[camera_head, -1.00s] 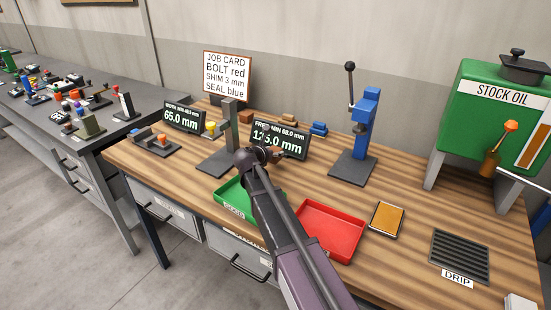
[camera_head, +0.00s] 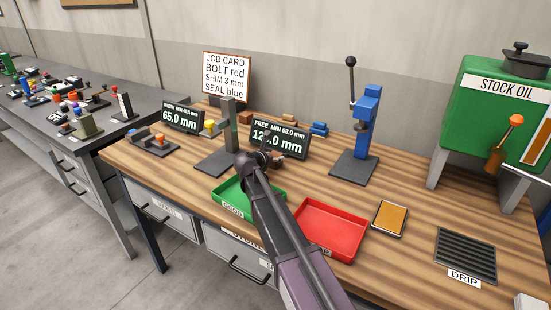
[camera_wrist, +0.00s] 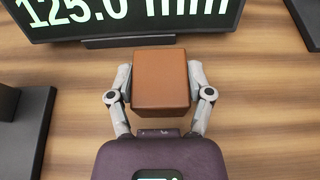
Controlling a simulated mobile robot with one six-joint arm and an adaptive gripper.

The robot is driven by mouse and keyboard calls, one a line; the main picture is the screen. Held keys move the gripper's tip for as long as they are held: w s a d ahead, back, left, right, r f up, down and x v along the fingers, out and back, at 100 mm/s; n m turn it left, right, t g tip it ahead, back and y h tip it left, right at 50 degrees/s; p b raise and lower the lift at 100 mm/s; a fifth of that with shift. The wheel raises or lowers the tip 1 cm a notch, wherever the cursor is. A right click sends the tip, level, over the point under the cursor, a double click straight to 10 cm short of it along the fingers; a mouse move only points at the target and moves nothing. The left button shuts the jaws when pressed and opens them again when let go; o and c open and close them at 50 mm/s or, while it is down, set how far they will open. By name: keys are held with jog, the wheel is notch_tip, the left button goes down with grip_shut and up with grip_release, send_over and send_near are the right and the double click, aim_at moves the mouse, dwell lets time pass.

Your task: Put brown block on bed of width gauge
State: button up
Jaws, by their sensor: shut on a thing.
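The brown block (camera_wrist: 160,78) is between the two fingers of my gripper (camera_wrist: 160,92) in the wrist view, and the gripper is shut on it. In the head view my gripper (camera_head: 268,156) is over the bench in front of the display reading about 125 mm (camera_head: 279,139), and the block is mostly hidden there. The width display (camera_head: 182,117) reads 65.0 mm at the left. In front of it sits a low dark fixture (camera_head: 155,144) with an orange part, apparently the width gauge. My gripper is to its right and apart from it.
A dark upright stand (camera_head: 228,135) is between my gripper and the low fixture. A green tray (camera_head: 232,205) and a red tray (camera_head: 330,225) lie in front. A blue press (camera_head: 363,135) stands to the right. Small brown and blue blocks (camera_head: 318,129) lie behind the display.

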jog(key=shift+f, duration=0.2)
jog(key=o, duration=1.2)
jog(key=shift+o, duration=0.2)
jog(key=shift+r, duration=0.2)
jog(key=shift+s+a+r, duration=0.1)
jog(key=shift+s+r, duration=0.05)
jog(key=shift+s, duration=0.05)
jog(key=p+v, duration=0.4)
jog(key=v, duration=0.6)
jog(key=shift+s+r, duration=0.15)
jog(key=shift+s, duration=0.05)
jog(key=shift+s+a+r+p, duration=0.15)
jog(key=shift+s+a+p, duration=0.15)
jog(key=shift+s+a, duration=0.1)
